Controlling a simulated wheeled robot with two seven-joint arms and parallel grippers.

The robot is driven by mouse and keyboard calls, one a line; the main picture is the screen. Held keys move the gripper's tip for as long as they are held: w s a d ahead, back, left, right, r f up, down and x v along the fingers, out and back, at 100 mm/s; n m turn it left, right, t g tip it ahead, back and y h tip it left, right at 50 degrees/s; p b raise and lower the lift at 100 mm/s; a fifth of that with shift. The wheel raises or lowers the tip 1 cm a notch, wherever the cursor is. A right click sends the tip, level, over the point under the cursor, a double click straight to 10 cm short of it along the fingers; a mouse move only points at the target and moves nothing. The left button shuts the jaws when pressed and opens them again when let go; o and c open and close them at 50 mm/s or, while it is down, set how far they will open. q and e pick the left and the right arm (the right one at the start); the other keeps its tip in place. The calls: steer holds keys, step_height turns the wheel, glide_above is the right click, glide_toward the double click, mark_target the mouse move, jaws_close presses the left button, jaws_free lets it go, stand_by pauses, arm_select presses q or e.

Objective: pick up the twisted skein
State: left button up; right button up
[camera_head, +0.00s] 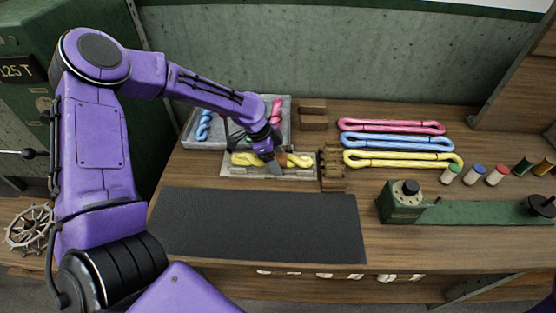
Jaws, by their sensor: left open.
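A blue twisted skein (204,125) and a pink twisted skein (277,108) lie in a grey tray (211,145) behind. My right gripper is not in view.
Looped pink (390,126), blue (397,142) and yellow (402,160) skeins lie at the back right. A black mat (255,224) lies clear in front. A green winding device (460,212) and several spools (474,174) are right.

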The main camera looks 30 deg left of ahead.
arm_select(q)
steer(key=shift+w, duration=0.1)
steer(key=c, duration=1.2)
